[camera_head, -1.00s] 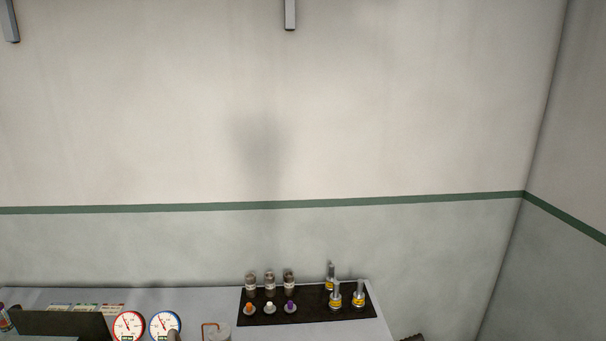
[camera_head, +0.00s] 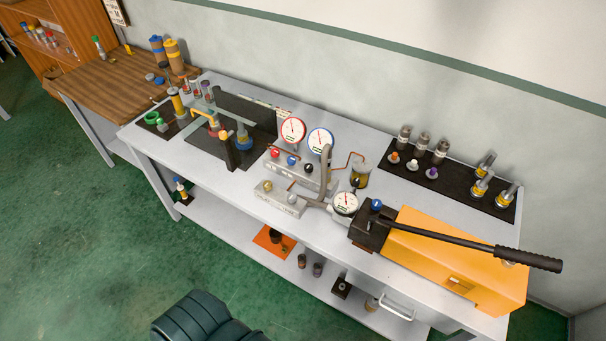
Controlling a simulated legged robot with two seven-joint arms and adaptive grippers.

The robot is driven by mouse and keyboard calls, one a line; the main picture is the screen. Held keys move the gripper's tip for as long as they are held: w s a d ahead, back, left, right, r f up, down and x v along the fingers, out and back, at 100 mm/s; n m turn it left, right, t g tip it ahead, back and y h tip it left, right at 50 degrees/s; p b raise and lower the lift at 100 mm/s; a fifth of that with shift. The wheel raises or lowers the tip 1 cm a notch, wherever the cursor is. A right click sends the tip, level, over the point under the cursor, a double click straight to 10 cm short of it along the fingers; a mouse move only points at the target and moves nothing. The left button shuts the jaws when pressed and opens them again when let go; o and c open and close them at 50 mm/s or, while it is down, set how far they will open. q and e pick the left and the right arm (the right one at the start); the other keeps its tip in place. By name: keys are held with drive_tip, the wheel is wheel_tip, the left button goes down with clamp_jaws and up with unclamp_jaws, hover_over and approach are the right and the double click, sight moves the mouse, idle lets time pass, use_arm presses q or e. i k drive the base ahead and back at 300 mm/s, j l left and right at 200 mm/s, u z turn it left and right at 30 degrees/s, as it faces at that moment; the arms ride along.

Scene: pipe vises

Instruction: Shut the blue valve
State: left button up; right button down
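A metal manifold block (camera_head: 296,179) sits mid-bench below a red-rimmed gauge (camera_head: 293,131) and a blue-rimmed gauge (camera_head: 320,141). It carries a red knob (camera_head: 275,152), a blue knob (camera_head: 292,160) and a dark knob (camera_head: 308,168) in a row. Another blue knob (camera_head: 376,205) sits at the left end of the yellow pump (camera_head: 455,256), beside a third gauge (camera_head: 345,203). Which blue knob is the valve, and whether either is open, I cannot tell. Neither of my grippers is in view.
The pump's long black-gripped handle (camera_head: 528,259) reaches right across the bench (camera_head: 226,189). A black tray with several fittings (camera_head: 398,172) lies at the back right. A dark vise-like rig (camera_head: 232,148) stands left. A dark green ribbed object (camera_head: 205,322) is at the bottom.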

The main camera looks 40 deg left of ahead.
sight(290, 160)
drive_tip(key=u, duration=1.3)
